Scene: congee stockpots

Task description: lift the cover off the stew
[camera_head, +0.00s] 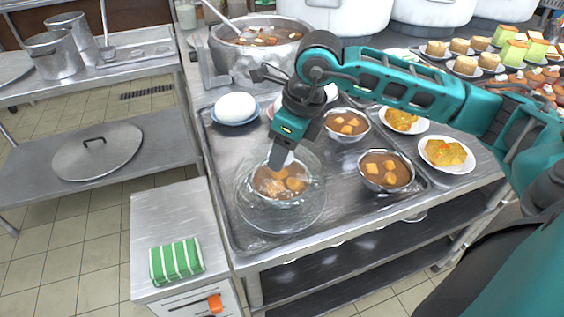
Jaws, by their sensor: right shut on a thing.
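A clear glass cover (257,218) shows over a steel bowl of brown stew with orange chunks (281,187) near the front left of the tray. My right gripper (287,160) points down from above and is shut on the top of the cover; its fingers hide the grip point. The cover's wide round rim shows around and in front of the bowl. I cannot tell whether it touches the tray or hangs just above it. My left gripper is not in view.
The metal tray (232,190) also bears uncovered stew bowls (386,170) and a white domed item (236,107). Plates of yellow food (447,153) stand to the right. A big stew pot (228,62) stands behind. A green striped cloth (176,261) lies on the front-left cabinet (160,215).

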